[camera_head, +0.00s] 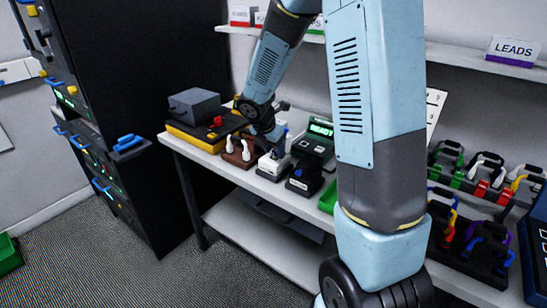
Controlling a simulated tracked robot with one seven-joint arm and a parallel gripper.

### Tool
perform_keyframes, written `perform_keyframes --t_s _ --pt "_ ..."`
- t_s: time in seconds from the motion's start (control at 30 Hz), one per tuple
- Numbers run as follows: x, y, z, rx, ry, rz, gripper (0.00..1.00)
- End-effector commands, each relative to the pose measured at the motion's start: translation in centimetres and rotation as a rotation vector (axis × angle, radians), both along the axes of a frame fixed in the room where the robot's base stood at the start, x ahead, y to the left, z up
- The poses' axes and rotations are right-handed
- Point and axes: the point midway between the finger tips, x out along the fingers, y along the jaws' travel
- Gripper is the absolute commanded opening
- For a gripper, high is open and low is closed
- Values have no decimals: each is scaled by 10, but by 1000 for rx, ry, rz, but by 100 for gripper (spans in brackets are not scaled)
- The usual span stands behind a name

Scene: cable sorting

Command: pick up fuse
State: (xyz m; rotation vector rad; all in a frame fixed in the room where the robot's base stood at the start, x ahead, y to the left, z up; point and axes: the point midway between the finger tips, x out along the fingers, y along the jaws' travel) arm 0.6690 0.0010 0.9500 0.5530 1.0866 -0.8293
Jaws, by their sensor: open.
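My gripper (276,150) is at the bench, reaching down over a small white block (272,166). It is small and partly hidden by my wrist, and its jaws are open. I cannot tell for certain which item is the fuse. A brown block (238,158) just left of my gripper carries two small upright white pieces (247,152). A black block (303,178) stands to the right of the white block. Whether the fingers touch anything is too small to tell.
A yellow and black case (195,136) with a grey box (194,106) stands left on the bench (190,155). A green-screened device (318,138) is behind the blocks. My upper arm hides the bench middle. Racks of coloured leads (470,180) stand right. A black cabinet (140,80) stands left.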

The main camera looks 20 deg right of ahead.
Motion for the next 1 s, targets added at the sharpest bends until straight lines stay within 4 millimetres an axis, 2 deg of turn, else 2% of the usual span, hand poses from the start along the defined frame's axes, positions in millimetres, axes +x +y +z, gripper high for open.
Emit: perform_keyframes --t_s 0.3,0.8,1.0 --pt "1 -1 -4 0 0 1 48" --pt "1 0 -4 0 0 2 0" --pt "1 0 -4 1 -1 3 0"
